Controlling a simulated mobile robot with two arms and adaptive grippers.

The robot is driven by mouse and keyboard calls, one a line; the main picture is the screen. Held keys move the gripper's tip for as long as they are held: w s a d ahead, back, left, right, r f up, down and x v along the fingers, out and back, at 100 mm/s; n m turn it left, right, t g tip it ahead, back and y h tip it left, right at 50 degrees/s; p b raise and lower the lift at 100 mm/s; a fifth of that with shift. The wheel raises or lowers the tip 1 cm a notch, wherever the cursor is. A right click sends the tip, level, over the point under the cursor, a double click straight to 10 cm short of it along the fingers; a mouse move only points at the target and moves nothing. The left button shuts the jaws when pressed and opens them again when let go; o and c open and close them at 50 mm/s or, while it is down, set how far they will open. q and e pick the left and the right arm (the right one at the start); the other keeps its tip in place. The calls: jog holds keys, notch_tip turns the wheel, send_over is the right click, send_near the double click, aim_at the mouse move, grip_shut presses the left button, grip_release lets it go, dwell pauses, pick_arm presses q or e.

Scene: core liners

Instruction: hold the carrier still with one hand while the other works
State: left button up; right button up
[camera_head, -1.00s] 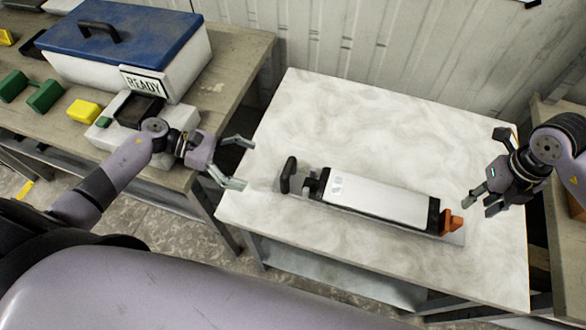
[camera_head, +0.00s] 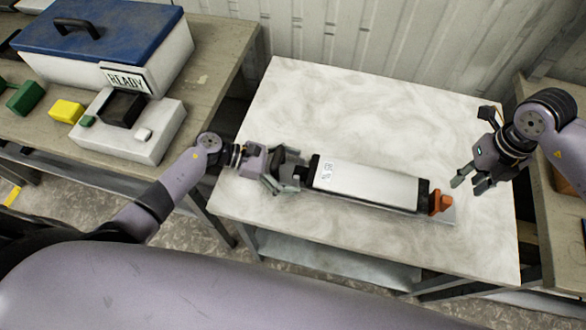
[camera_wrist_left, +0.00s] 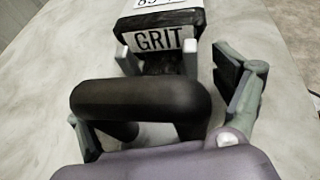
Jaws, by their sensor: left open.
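The carrier (camera_head: 365,184), a long white body with black ends, lies on the pale marbled table. Its left end has a dark handle, which shows large in the left wrist view (camera_wrist_left: 140,98), and a plate reading GRIT (camera_wrist_left: 160,40). An orange piece (camera_head: 440,202) is at its right end. My left gripper (camera_head: 291,170) is open, with its fingers on either side of the handle; contact cannot be told. In the head view it mostly hides the handle. My right gripper (camera_head: 469,182) is empty, fingers apart, above the table right of the orange piece.
On the left bench, a white case (camera_head: 160,69) with a blue lid stands behind a READY sign (camera_head: 125,81) and a white device (camera_head: 158,129). Yellow (camera_head: 67,111) and green (camera_head: 25,98) blocks lie nearby. The table behind the carrier is clear.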

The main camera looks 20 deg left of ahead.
pick_arm(q)
jog(key=shift+c, duration=0.5)
jog(key=shift+s, duration=0.1)
jog(key=c, duration=1.6)
jog(key=shift+f, duration=0.1)
